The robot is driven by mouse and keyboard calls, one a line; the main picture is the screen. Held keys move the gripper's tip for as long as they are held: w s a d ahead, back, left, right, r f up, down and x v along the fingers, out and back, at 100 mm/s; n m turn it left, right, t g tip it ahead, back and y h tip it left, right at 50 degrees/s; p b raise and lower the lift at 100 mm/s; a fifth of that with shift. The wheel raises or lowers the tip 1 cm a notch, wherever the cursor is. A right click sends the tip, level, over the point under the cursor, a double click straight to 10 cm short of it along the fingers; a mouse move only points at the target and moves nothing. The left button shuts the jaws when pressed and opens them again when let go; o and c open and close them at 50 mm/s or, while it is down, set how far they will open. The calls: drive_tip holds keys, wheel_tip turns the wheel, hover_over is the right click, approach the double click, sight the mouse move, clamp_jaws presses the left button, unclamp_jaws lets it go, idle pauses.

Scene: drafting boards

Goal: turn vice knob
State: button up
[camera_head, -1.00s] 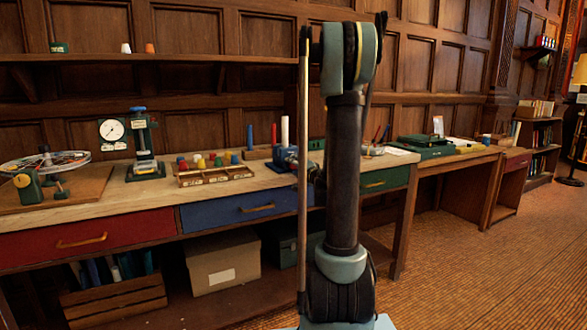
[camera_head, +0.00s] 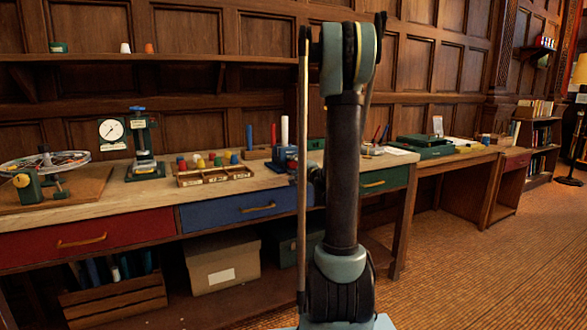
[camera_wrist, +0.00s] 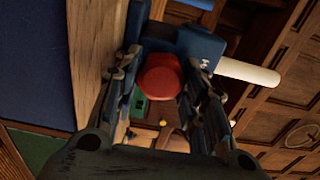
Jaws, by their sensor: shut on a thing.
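A blue vice (camera_head: 283,156) stands at the right part of the workbench in the head view, partly hidden behind my arm. In the wrist view the vice (camera_wrist: 196,46) fills the upper middle, with its red knob (camera_wrist: 160,76) facing the camera. My gripper (camera_wrist: 164,72) has one finger on each side of the knob and is shut on it.
The wooden workbench (camera_head: 118,206) has red, blue and green drawers. A tray of coloured pieces (camera_head: 213,175) and a dial gauge stand (camera_head: 143,150) are left of the vice. A white cylinder (camera_wrist: 248,75) is close to the right finger.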

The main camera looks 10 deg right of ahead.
drive_tip(key=shift+s+f, duration=0.1)
drive_tip(key=o, duration=1.1)
drive_tip(key=shift+c, duration=0.2)
drive_tip(key=v, duration=0.7)
drive_tip(key=shift+s+d, duration=0.2)
drive_tip(key=shift+s, duration=0.1)
